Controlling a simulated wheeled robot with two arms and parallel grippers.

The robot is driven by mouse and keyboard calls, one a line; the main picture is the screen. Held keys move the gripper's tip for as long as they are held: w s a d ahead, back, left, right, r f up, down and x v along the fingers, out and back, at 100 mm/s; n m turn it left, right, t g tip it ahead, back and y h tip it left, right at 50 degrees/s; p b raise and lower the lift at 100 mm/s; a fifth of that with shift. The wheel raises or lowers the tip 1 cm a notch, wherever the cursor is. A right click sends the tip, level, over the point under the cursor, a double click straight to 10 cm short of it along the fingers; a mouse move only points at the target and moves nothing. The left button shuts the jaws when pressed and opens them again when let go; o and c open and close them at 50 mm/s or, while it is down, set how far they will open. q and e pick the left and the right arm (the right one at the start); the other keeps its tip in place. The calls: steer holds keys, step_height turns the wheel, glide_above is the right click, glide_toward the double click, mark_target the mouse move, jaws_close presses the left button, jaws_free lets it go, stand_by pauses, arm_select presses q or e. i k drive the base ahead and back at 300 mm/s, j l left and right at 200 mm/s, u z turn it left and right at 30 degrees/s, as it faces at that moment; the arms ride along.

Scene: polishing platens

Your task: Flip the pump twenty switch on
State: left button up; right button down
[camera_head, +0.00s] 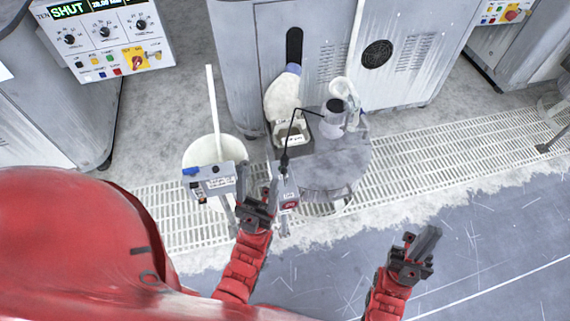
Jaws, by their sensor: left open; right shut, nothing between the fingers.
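A small grey switch box with a red rocker (288,200) stands at the left edge of the round grey table. A second small grey box with a blue part and small dark controls (213,183) stands just left of it, in front of the white bucket. The labels on both are too small to read, so I cannot tell which is pump twenty. My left gripper (257,182) is open between the two boxes, close beside the red-switch box; I cannot tell whether it touches. My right gripper (428,238) is shut and empty, above the blue-grey floor at right.
The round table (335,172) holds a dark-capped jar (332,118) and a tray (291,133). A white bucket (203,150) with a long stick stands at left. Grey machine cabinets line the back; one panel reads SHUT (105,35). The floor at right (500,235) is clear.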

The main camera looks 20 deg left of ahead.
mark_target(283, 170)
steer(key=u, duration=0.35)
steer(key=i+l+u, duration=0.1)
steer(key=l+u, duration=0.15)
steer(key=u, duration=0.2)
steer(key=i+l+u, duration=0.1)
steer(key=l+u, duration=0.5)
steer(key=u, duration=0.25)
steer(key=l+u, duration=0.1)
steer(key=l, duration=0.6)
steer(key=l+u, duration=0.15)
steer(key=l, duration=0.55)
steer(key=k+l+u, duration=0.1)
steer(key=l, duration=0.6)
steer(key=k+l+u, duration=0.15)
steer(key=l, duration=0.55)
steer(key=i, duration=0.5)
